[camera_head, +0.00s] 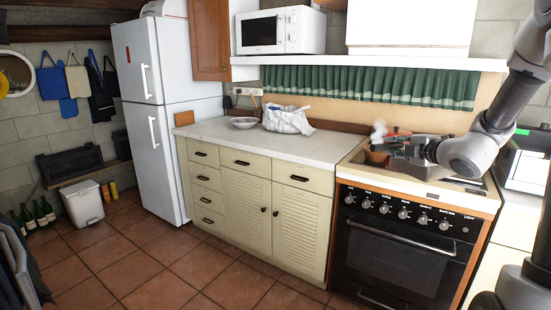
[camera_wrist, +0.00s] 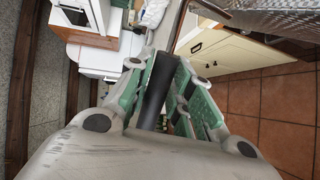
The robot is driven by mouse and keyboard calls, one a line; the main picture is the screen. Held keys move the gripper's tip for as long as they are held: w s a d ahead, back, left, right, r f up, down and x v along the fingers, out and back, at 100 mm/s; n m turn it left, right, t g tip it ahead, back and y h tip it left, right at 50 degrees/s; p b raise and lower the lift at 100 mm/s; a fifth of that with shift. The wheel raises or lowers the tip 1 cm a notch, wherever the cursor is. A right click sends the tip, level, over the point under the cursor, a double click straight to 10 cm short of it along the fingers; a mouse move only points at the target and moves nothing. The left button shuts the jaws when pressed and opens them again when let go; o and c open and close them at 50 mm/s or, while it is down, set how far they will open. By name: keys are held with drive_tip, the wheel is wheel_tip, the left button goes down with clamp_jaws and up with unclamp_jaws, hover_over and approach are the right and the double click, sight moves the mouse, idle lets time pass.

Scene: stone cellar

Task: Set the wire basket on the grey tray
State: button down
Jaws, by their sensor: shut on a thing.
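My gripper (camera_head: 392,146) is over the back left of the stove top. In the wrist view its green-padded fingers (camera_wrist: 163,80) are closed around a dark, smooth, bar-like piece (camera_wrist: 154,95). I cannot tell whether this piece belongs to the wire basket; no wire mesh shows clearly in either view. A grey textured metal surface (camera_wrist: 275,14) also shows at the upper right of the wrist view.
A terracotta-coloured pot (camera_head: 376,154) stands close to the left of my gripper. A shelf (camera_head: 400,62) runs above the stove.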

drive_tip(key=s+a+f, duration=0.2)
drive_tip(key=a+f, duration=0.5)
drive_tip(key=f, duration=0.5)
drive_tip(key=shift+s, duration=0.1)
